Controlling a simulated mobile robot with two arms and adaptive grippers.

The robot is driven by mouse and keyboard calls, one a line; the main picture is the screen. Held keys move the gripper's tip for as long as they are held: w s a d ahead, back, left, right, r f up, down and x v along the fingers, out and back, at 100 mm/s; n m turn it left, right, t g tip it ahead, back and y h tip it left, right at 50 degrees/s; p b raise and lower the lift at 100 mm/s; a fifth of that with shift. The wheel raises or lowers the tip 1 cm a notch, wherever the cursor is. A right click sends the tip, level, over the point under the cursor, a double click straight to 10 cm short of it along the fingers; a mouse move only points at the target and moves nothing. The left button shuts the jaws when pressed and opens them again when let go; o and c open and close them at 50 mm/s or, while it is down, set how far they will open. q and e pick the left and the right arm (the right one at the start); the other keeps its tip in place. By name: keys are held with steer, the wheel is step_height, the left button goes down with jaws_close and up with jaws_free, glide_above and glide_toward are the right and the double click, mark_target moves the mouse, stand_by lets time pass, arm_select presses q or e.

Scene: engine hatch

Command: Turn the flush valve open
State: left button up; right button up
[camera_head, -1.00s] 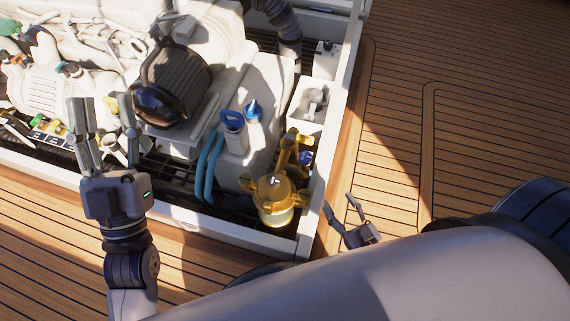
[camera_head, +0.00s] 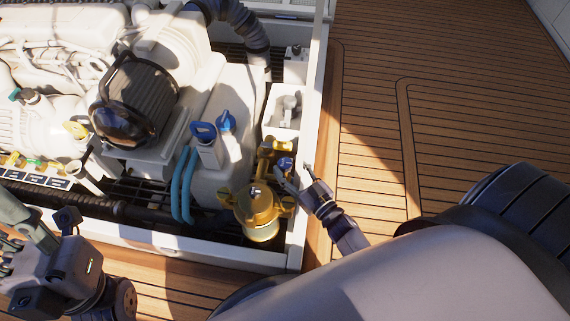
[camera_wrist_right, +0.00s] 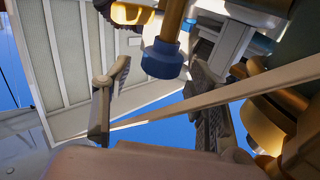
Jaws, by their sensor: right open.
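A small blue-ended part (camera_head: 285,163), which looks like the flush valve's handle, sits on brass fittings beside the brass strainer (camera_head: 258,212) at the hatch's right side. My right gripper (camera_head: 294,173) is open, with its fingertips close around this part. In the right wrist view a blue collar (camera_wrist_right: 163,60) on a brass stem lies between and just beyond the open fingers (camera_wrist_right: 160,85). I cannot tell whether they touch it. My left gripper (camera_head: 12,250) is at the lower left, partly cut off by the picture's edge, away from the valve.
The white hatch rim (camera_head: 302,205) runs close beside the right gripper. A white engine (camera_head: 60,60) fills the left. Light-blue hoses (camera_head: 185,185) and a white tank with blue caps (camera_head: 208,150) stand left of the strainer. Wooden deck (camera_head: 450,100) lies clear at right.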

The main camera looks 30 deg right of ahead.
steer(key=shift+w+a, duration=0.15)
steer(key=shift+w, duration=0.6)
steer(key=shift+w+a, duration=0.1)
steer(key=shift+w, duration=0.6)
steer(key=c, duration=1.1)
